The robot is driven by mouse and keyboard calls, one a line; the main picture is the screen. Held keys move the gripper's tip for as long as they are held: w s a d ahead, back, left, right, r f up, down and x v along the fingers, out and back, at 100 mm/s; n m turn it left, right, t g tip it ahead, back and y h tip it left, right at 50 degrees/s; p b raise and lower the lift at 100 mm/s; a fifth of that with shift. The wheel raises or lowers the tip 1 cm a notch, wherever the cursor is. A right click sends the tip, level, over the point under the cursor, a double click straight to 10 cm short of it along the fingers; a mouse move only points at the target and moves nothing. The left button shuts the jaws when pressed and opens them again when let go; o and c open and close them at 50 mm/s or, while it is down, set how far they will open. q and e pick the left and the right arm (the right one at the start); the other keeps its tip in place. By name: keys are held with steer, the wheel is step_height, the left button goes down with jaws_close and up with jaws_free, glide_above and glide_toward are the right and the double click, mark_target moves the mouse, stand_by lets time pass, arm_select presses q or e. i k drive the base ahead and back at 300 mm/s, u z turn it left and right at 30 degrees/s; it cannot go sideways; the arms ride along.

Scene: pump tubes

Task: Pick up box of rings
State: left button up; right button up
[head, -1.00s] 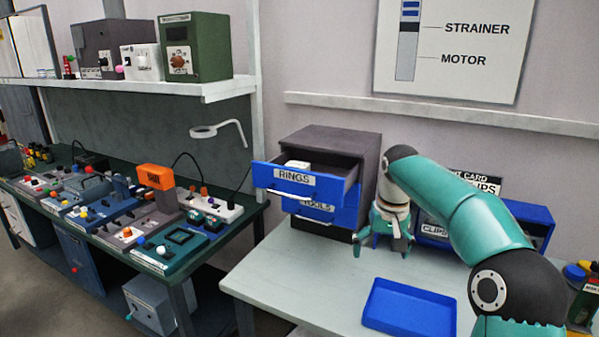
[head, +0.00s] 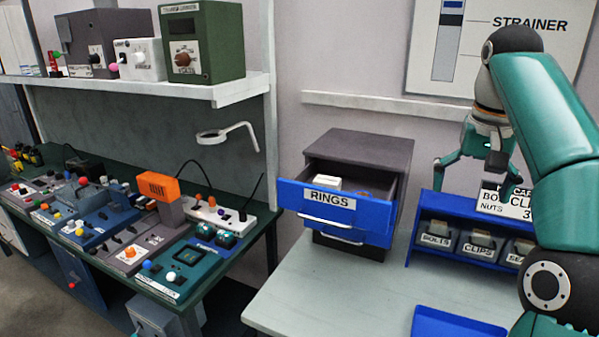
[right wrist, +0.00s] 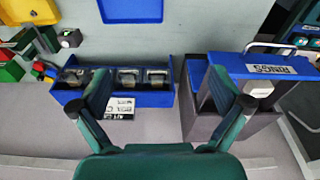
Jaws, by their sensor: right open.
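A small white box (head: 328,183) sits inside the pulled-out upper blue drawer (head: 335,213), which is labelled RINGS. Only the top of the box shows over the drawer front. In the right wrist view, a white box (right wrist: 258,88) shows behind the drawer's front panel (right wrist: 272,69), right of my fingers. My right gripper (head: 476,172) is open and empty, raised above the blue bin rack, to the right of the drawer and apart from it. My left gripper is not in view.
The dark drawer cabinet (head: 361,148) stands on the pale table (head: 345,285). The blue rack (head: 450,231) of small labelled bins and a white card (head: 498,201) are right of it. A blue tray (head: 455,324) lies in front. An orange item lies in the drawer.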

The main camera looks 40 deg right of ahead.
mark_target(324, 181)
steer(key=u, duration=0.05)
steer(key=i, duration=1.35)
steer(key=z, duration=0.75)
